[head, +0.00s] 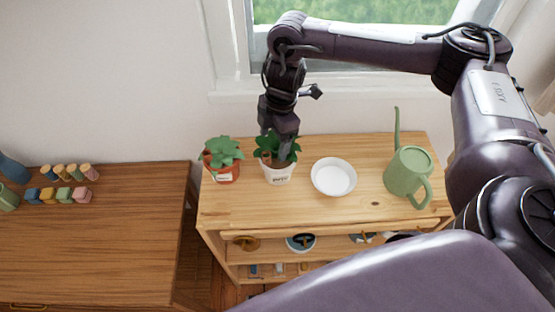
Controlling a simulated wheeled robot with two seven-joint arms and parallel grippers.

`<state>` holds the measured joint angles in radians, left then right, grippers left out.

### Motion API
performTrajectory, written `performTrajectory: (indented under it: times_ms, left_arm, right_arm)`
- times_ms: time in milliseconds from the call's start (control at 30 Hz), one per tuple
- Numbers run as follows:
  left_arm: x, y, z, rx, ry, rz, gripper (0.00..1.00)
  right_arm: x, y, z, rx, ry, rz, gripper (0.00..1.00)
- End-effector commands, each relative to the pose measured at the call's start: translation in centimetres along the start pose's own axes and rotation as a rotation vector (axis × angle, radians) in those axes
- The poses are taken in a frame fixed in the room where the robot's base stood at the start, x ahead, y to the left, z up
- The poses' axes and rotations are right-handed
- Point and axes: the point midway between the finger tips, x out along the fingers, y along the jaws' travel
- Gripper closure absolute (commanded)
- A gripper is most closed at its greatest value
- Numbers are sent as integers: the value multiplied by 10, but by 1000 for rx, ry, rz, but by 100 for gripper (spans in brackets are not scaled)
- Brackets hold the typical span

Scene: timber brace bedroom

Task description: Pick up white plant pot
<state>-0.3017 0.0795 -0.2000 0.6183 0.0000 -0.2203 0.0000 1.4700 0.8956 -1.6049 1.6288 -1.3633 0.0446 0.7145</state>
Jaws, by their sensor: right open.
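The white plant pot (278,175) stands upright on the light wooden shelf unit, with a green leafy plant (265,146) in it and dark writing on its front. My right gripper (287,150) points down at the plant, over the pot's right side. It is open, and its fingertips are partly hidden among the leaves, so I cannot tell whether they touch the pot. My left gripper is not in view.
A terracotta pot with a plant (222,172) stands close on the left. A white bowl (334,177) and a green watering can (408,177) stand to the right. The shelf unit's (300,209) front top is clear. A dark wooden dresser (110,240) holds small colored pieces.

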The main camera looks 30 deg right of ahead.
Motion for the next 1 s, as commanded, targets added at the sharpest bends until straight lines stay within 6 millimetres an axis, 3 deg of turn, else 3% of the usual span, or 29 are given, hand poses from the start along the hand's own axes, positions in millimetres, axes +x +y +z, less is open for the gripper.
performTrajectory:
  times_ms: [133, 667, 1000]
  left_arm:
    - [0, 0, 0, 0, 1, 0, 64]
    - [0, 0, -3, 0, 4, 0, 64]
    - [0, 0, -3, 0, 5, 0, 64]
  right_arm:
    - [0, 0, 0, 0, 0, 0, 28]
    - [0, 0, 0, 1, -1, 1, 98]
    - [-2, 1, 0, 1, 1, 4, 100]
